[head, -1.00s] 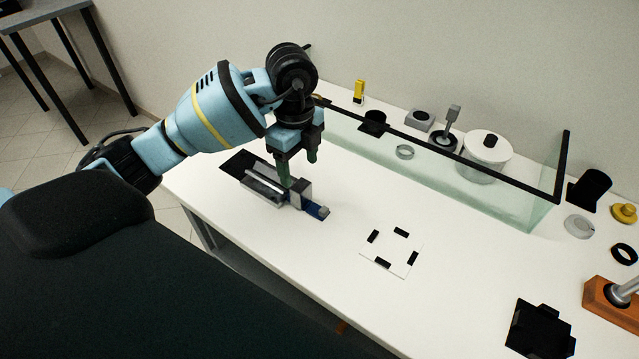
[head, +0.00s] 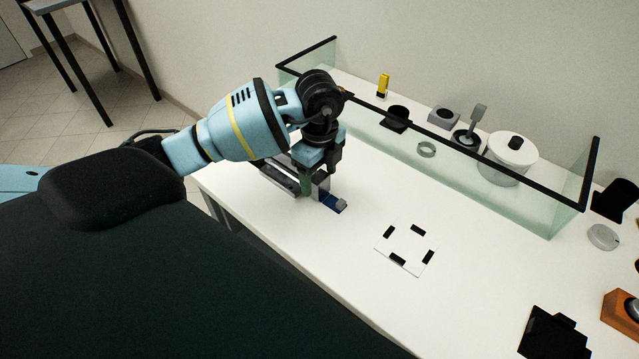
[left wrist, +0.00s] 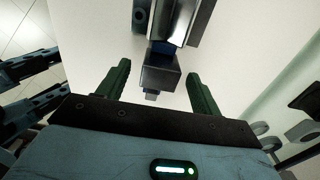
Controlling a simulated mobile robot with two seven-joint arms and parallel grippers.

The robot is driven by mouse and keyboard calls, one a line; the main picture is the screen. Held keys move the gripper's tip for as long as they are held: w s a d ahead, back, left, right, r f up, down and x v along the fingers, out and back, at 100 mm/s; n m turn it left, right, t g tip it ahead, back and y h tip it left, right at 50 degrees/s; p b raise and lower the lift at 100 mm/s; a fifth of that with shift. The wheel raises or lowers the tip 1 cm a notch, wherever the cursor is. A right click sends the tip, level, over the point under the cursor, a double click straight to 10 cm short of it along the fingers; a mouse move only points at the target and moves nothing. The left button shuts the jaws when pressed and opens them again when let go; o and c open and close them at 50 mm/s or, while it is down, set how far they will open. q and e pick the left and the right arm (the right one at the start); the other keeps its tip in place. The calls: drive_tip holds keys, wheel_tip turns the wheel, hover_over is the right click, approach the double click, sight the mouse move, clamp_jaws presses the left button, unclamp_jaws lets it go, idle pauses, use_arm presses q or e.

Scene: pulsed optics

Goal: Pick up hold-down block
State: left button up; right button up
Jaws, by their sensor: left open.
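A grey metal block, which looks like the hold-down block (head: 322,188), sits on a dark rail assembly with a blue piece (head: 332,204) at its front end. My left gripper (head: 318,178) is over it in the head view, with its green fingers pointing down. In the left wrist view the grey block (left wrist: 160,72) lies between the two spread fingers (left wrist: 158,70), with clear gaps on both sides. The left gripper is open and holds nothing. The gripper hides part of the rail in the head view. My right gripper is not in view.
A glass screen with a black top edge (head: 440,132) stands behind the work area. A white plate with black marks (head: 406,246) lies to the right on the white table (head: 330,260). A white lidded pot (head: 510,155) and small parts stand behind the glass.

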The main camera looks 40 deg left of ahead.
use_arm(q)
drive_tip(key=shift+f, duration=0.45)
drive_tip(key=c, duration=1.4)
drive_tip(key=shift+r, duration=0.1)
clamp_jaws()
drive_tip(key=shift+w+r, duration=0.1)
drive_tip(key=shift+r, duration=0.45)
wheel_tip(320, 180, up, 2)
drive_tip(key=shift+r, duration=0.25)
drive_tip(key=s+d, duration=0.3)
drive_tip(key=s, duration=0.4)
drive_tip(key=s+d+r, duration=0.1)
drive_tip(key=s+d, duration=0.3)
drive_tip(key=s, duration=0.3)
drive_tip(key=shift+s+r+p, duration=0.2)
drive_tip(key=shift+s+p, duration=0.05)
drive_tip(key=shift+p, duration=0.15)
